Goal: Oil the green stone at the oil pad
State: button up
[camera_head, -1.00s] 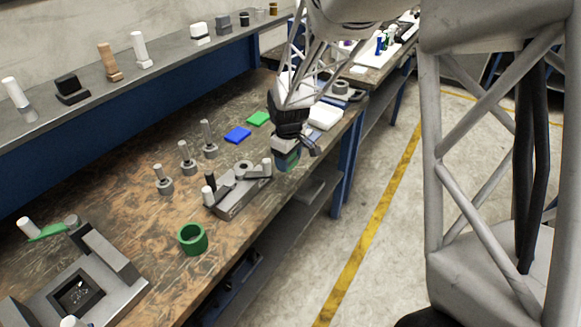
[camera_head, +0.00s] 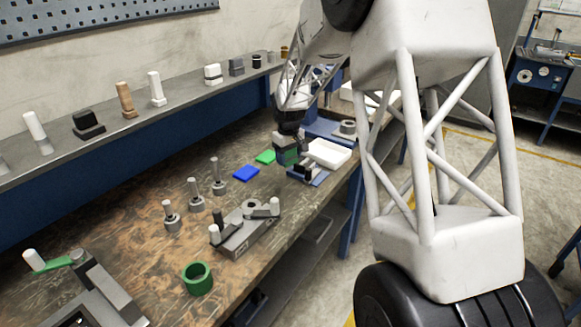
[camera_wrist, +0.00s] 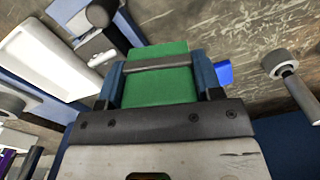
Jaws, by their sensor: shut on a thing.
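My gripper (camera_wrist: 160,82) is shut on the green stone (camera_wrist: 157,88), a green block between its blue fingers with a grey bar across it. In the head view the stone (camera_head: 288,157) hangs below my gripper, just left of the white tray (camera_head: 326,153). Close beside the stone stands a small blue-based fixture (camera_head: 318,181) with grey and dark parts. The wrist view shows the fixture's black knob (camera_wrist: 101,12) and the white tray (camera_wrist: 38,62) to the left. I cannot tell for sure which thing is the oil pad, or whether the stone touches anything.
Several grey posts (camera_head: 196,203), a grey fixture with a crank (camera_head: 245,232) and a green ring (camera_head: 197,279) stand nearer.

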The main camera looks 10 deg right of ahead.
jog(key=w+d+m, duration=0.2)
jog(key=w, duration=1.1)
jog(key=w+d+m, duration=0.1)
jog(key=w+m, duration=0.2)
jog(key=w, duration=1.1)
jog(key=shift+d+f, duration=0.3)
jog(key=shift+d, duration=0.1)
jog(key=shift+f, duration=0.1)
jog(key=shift+f, duration=2.9)
jog(key=shift+f, duration=0.7)
jog(key=shift+r, duration=0.15)
notch_tip(320, 180, up, 7)
dwell(1.2)
